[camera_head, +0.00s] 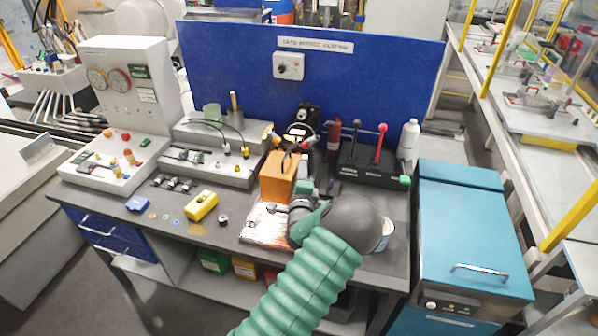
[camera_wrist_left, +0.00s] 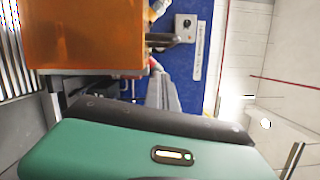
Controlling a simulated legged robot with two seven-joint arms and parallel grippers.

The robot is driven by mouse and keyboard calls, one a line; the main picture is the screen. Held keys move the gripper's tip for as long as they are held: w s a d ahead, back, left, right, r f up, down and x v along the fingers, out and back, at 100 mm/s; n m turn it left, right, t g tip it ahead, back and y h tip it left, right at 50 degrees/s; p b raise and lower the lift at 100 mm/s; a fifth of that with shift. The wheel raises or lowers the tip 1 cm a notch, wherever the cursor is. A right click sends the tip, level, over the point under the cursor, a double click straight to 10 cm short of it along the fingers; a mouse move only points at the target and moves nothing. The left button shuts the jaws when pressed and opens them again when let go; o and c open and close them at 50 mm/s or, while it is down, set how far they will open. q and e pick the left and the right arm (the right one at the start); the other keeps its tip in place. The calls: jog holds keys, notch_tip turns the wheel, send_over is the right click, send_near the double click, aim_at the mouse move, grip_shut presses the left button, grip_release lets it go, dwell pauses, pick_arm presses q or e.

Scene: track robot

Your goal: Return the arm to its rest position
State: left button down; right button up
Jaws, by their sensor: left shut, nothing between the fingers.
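My left arm, in a green ribbed sleeve, reaches up from the bottom of the head view over the front of the workbench (camera_head: 225,236). My left gripper (camera_head: 274,208) is shut and empty above a shiny metal plate at the bench's front, just in front of an orange box (camera_head: 278,178). The box also fills the upper left of the left wrist view (camera_wrist_left: 85,38). Whether the gripper touches the box cannot be told. The arm's dark wrist hides part of the bench. My right gripper is not in view.
A yellow block (camera_head: 201,206) and small parts lie left of the arm. A grey control console (camera_head: 128,87) stands at the left, a black lever box (camera_head: 369,163) at the right. A blue panel (camera_head: 390,85) closes the back. A teal cabinet (camera_head: 470,235) stands right of the bench.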

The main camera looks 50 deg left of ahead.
pick_arm(q)
jog(key=s+a+f+b+v, duration=0.1)
jog(key=b+v, duration=0.1)
jog(key=v, duration=0.6)
jog(key=d+f+n+g+h, duration=0.2)
jog(key=d+f+n+h, duration=0.2)
jog(key=d, duration=0.5)
jog(key=d+f+n+g+h, duration=0.3)
jog(key=d+f+n+h, duration=0.15)
jog(key=d, duration=0.55)
jog(key=s+d+r+n+g+h, duration=0.1)
jog(key=s+d+g+h, duration=0.4)
jog(key=s+d, duration=0.8)
jog(key=shift+s+d+n, duration=0.3)
jog(key=shift+s+n, duration=0.45)
jog(key=shift+s, duration=0.05)
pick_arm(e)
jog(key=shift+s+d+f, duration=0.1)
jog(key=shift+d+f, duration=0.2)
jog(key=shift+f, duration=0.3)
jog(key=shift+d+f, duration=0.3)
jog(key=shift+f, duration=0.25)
